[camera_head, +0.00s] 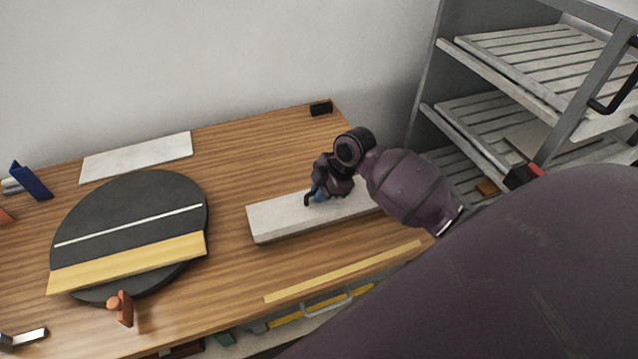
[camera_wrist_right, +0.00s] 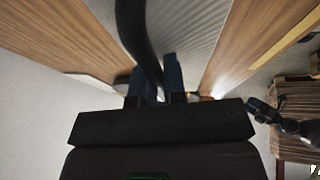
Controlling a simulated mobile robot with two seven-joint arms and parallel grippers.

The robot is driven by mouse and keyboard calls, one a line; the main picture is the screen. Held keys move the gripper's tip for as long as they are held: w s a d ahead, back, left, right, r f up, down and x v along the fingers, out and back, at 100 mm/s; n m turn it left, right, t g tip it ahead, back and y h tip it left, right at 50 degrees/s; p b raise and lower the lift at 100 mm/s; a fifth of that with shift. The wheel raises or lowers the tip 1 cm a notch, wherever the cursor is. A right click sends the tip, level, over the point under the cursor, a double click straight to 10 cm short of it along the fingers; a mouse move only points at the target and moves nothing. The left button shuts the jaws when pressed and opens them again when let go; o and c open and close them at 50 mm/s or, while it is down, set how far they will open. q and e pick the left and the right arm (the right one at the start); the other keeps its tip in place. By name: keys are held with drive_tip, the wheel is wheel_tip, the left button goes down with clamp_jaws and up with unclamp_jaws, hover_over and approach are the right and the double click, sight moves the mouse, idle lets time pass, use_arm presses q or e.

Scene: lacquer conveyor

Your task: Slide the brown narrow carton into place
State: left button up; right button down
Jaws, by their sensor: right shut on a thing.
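I cannot make out a brown narrow carton for certain. My right gripper (camera_head: 318,194) is over a long pale block (camera_head: 275,220) on the wooden table. In the right wrist view its blue fingers (camera_wrist_right: 160,85) are shut on a dark curved bar (camera_wrist_right: 137,35), with a pale ribbed surface beyond. What the bar belongs to is unclear. A dark arm end with a bluish tip, apparently my left gripper (camera_wrist_right: 262,110), shows small at the right of the wrist view. Its jaws are too small to read. My right arm hides the block's right end.
A black disc (camera_head: 150,205) with a yellow bar (camera_head: 130,263) lies at the left of the table (camera_head: 225,285). A pale flat panel (camera_head: 137,157) lies behind it. A slatted rack (camera_head: 515,50) stands at the right, with a small orange-brown piece (camera_head: 487,187) on it.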

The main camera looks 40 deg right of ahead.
sight(322, 215)
drive_tip(key=shift+s+a+r+p, duration=0.1)
drive_tip(key=shift+s+a+p, duration=0.1)
drive_tip(key=shift+s+p, duration=0.5)
drive_tip(key=shift+s+a+p, duration=0.2)
drive_tip(key=shift+s+p, duration=0.3)
drive_tip(key=shift+s, duration=0.4)
drive_tip(key=shift+s+a+p, duration=0.2)
drive_tip(key=shift+s+p, duration=0.3)
drive_tip(key=shift+s, duration=0.35)
drive_tip(key=shift+s+a+p, duration=0.25)
drive_tip(key=shift+s, duration=0.7)
drive_tip(key=shift+s+a+p, duration=0.2)
drive_tip(key=shift+s, duration=0.8)
drive_tip(key=shift+s+a+p, duration=0.25)
drive_tip(key=shift+s, duration=0.7)
use_arm(q)
drive_tip(key=r, duration=0.1)
drive_tip(key=s+r, duration=0.1)
drive_tip(key=r, duration=0.1)
drive_tip(key=shift+s+r, duration=0.1)
use_arm(e)
drive_tip(key=c, duration=1.1)
unclamp_jaws()
drive_tip(key=v, duration=1)
drive_tip(key=shift+r, duration=0.25)
drive_tip(key=shift+d, duration=0.15)
